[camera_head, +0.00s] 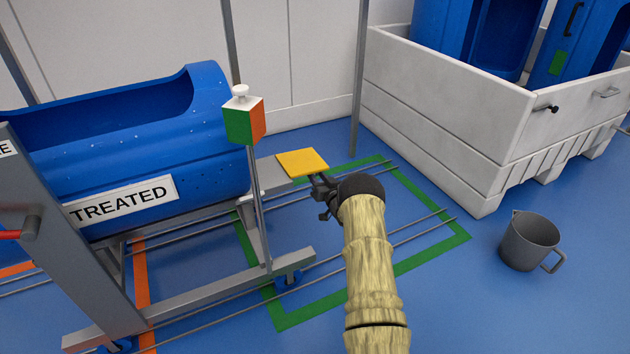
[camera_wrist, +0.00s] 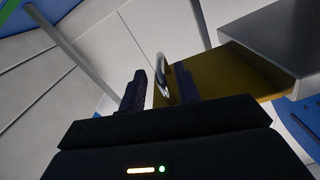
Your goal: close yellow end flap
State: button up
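The yellow end flap (camera_head: 302,162) lies about level in the head view, sticking out from the right end of the blue tub's carrier. In the wrist view its yellow-brown face (camera_wrist: 245,75) is seen from below, beside a grey carrier part. A thin curved metal handle (camera_wrist: 162,64) shows on the flap. My gripper (camera_head: 322,200) is at the flap's near right edge, low and slightly under it. In the wrist view my gripper (camera_wrist: 160,88) has its fingers apart, with the handle in or just beyond the gap. Whether they touch it cannot be told.
The blue tub (camera_head: 150,150) labelled TREATED rests on a grey wheeled carrier (camera_head: 215,292). A post with a green, white and orange block (camera_head: 244,120) stands near my arm. A white crate (camera_head: 450,105) and a grey jug (camera_head: 528,243) stand right. Floor between is clear.

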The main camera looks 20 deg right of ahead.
jog(key=shift+w+b, duration=0.45)
jog(key=shift+w, duration=0.8)
grip_shut()
jog(key=shift+r, duration=0.1)
